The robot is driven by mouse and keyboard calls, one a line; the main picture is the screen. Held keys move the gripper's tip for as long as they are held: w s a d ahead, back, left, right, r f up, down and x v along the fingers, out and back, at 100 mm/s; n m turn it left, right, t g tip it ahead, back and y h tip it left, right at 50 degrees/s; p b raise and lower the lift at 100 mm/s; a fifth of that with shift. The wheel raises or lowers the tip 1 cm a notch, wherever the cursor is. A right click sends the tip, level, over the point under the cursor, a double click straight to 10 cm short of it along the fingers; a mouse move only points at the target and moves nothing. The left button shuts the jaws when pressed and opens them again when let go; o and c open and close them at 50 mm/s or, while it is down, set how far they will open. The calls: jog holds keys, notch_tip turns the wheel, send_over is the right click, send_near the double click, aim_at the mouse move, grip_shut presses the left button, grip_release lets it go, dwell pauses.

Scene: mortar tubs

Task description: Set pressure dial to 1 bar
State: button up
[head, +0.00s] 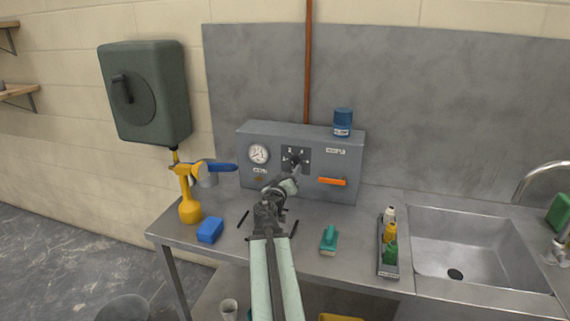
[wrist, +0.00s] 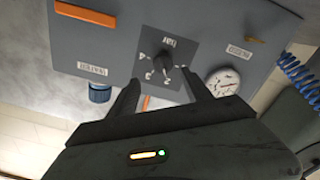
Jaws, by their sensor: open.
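The pressure dial (head: 295,158) is a dark knob on a square dark plate on the front of a grey control box (head: 325,190). In the wrist view the dial knob (wrist: 163,62) appears with printed numbers around it; its exact setting is too small to tell. My gripper (head: 291,179) is in front of the box, just below the dial, and partly hides the lower plate. In the wrist view the two fingers of my gripper (wrist: 161,78) are spread apart and point toward the knob, with nothing between them.
A round white gauge (head: 258,154) and an orange handle (head: 332,182) flank the dial. A blue jar (head: 342,122) stands on the box. A sink (head: 460,240) is at right.

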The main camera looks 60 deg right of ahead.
aim_at(293, 163)
jog(key=x, duration=0.5)
jog(key=w+x, duration=0.1)
jog(key=x, duration=0.1)
jog(key=shift+d+f, duration=0.1)
jog(key=shift+d, duration=0.15)
